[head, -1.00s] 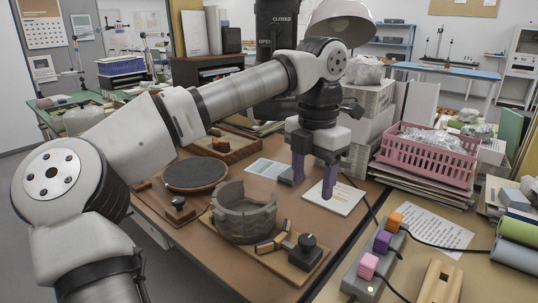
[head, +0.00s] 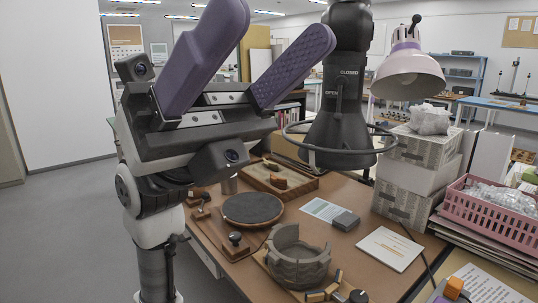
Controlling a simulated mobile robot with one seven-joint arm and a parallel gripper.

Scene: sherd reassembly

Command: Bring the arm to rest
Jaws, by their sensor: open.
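My gripper (head: 279,22) is raised at the upper left of the head view, close to the camera. Its two purple fingers point up and stand wide apart, with nothing between them. My arm is folded upright below it, left of the table (head: 362,262). On the table a grey-brown pot of sherds (head: 298,262) stands with an uneven rim, well below and right of my gripper. A dark round turntable (head: 253,208) lies behind it to the left. The gripper touches none of these.
A black extraction hood (head: 345,95) with a ring hangs behind, near the right finger in the picture. A lamp (head: 408,72) and stacked boxes (head: 415,175) stand right. A grey block (head: 346,220) lies near a white card (head: 390,249). Floor (head: 65,225) at left is clear.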

